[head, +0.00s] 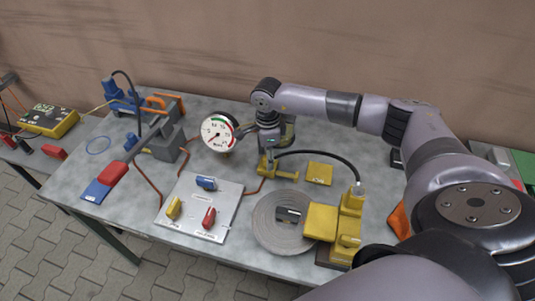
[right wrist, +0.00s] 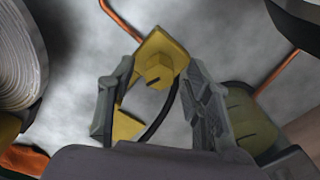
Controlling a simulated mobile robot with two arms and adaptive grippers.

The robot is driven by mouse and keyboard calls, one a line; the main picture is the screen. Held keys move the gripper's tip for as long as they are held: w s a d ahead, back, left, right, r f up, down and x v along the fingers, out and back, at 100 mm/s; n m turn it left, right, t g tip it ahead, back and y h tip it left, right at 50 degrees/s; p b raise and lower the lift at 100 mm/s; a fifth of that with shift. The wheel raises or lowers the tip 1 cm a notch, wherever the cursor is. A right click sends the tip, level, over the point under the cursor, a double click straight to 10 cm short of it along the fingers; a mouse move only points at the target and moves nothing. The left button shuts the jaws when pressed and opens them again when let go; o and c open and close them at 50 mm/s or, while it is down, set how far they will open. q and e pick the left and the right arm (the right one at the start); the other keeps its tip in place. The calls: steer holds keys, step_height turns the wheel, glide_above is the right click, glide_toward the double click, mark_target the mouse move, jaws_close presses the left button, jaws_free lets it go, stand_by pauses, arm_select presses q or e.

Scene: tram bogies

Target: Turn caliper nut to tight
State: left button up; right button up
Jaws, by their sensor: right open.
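A yellow hex nut with a dark mark on its face (right wrist: 158,70) sits on a yellow bracket (right wrist: 152,45) in the right wrist view. The bracket also shows in the head view (head: 284,175), below my right gripper (head: 268,148). In the wrist view my right gripper (right wrist: 155,85) is open, with one finger on each side of the nut and visible gaps to it. The yellow caliper (head: 321,221) stands at the brake disc (head: 264,235), joined to the bracket by a black hose (head: 325,156). My left gripper is not in view.
A round gauge (head: 217,133) stands left of my right gripper. A grey panel (head: 190,222) with blue, yellow and red handles lies in front. A yellow plate (head: 318,174) lies right of the bracket. The table's left front is mostly clear.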

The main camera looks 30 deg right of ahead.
steer(key=shift+c, duration=0.5)
jaws_close()
